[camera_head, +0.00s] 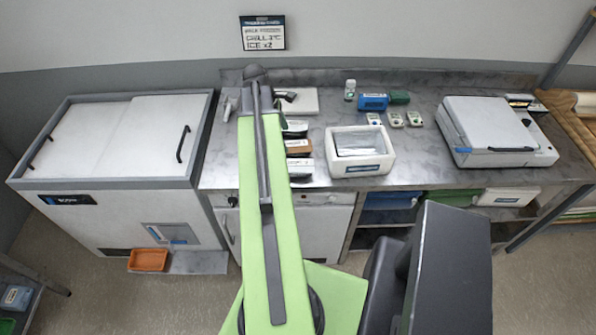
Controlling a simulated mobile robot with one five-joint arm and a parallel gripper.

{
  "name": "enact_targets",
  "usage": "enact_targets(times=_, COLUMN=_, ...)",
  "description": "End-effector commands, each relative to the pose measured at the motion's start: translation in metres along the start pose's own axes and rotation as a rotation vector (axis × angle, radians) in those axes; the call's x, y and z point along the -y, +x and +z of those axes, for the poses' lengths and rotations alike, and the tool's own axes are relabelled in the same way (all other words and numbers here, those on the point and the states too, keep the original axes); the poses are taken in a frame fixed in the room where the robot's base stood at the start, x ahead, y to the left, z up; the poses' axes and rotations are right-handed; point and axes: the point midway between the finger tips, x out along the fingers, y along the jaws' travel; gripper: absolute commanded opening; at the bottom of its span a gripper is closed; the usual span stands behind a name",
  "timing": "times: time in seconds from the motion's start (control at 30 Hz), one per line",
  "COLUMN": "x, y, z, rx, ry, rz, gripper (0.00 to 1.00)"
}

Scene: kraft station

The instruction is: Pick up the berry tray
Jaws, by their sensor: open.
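A small orange-brown tray (149,260) sits low at the front foot of the white chest freezer, on the left. It is the most likely berry tray, but I cannot make out berries in it. My green arm reaches up the middle of the picture, over the counter. My gripper (258,98) is at its far end, near the back wall, mostly hidden by the arm. It is open, and I see nothing held. The tray is well apart from it, lower and to the left.
The steel counter (425,158) bears a white box with a clear top (360,153), small cartons, a blue item (373,101) and a white machine (494,130). The chest freezer (105,140) stands left. The floor in front is clear.

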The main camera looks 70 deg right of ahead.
Motion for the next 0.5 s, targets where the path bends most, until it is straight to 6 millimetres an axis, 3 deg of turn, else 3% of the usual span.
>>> enact_targets(times=0.03, x=0.000, y=0.018, z=-0.003, rx=0.000, ry=0.001, rz=0.000, gripper=0.91)
enact_targets(times=0.2, x=0.000, y=0.057, z=-0.004, rx=0.000, ry=0.001, rz=0.000, gripper=0.91)
enact_targets(times=0.4, x=0.000, y=0.100, z=-0.004, rx=0.000, ry=0.002, rz=0.000, gripper=0.91)
enact_targets(times=0.5, x=0.000, y=0.111, z=-0.003, rx=0.000, ry=0.001, rz=0.001, gripper=0.91)
